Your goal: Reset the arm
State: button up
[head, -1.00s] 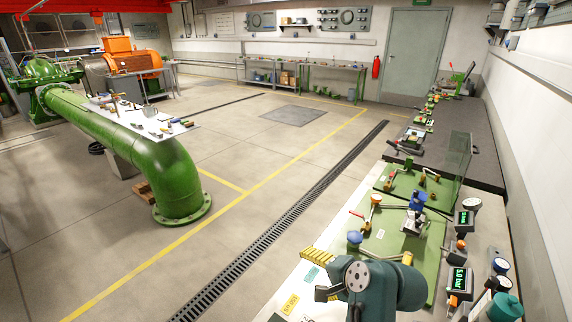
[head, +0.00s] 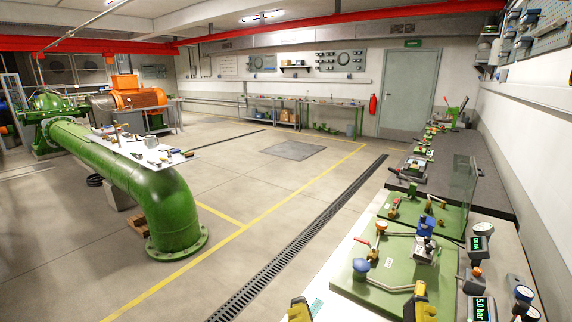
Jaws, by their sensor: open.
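Only the yellow fingertips of my gripper (head: 360,304) show, at the bottom edge of the head view. They are wide apart, and I see nothing held between them. The right fingertip overlaps the near edge of the green board (head: 362,289); I cannot tell whether it touches. The rest of my arm is out of the picture.
Digital gauges (head: 481,308) stand at right by the wall. A green pipe (head: 170,205) with a white tool board (head: 140,149) stands left. Open floor lies between.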

notch_tip(320, 180, up, 34)
jog(key=p, duration=3.5)
jog(key=shift+p, duration=0.3)
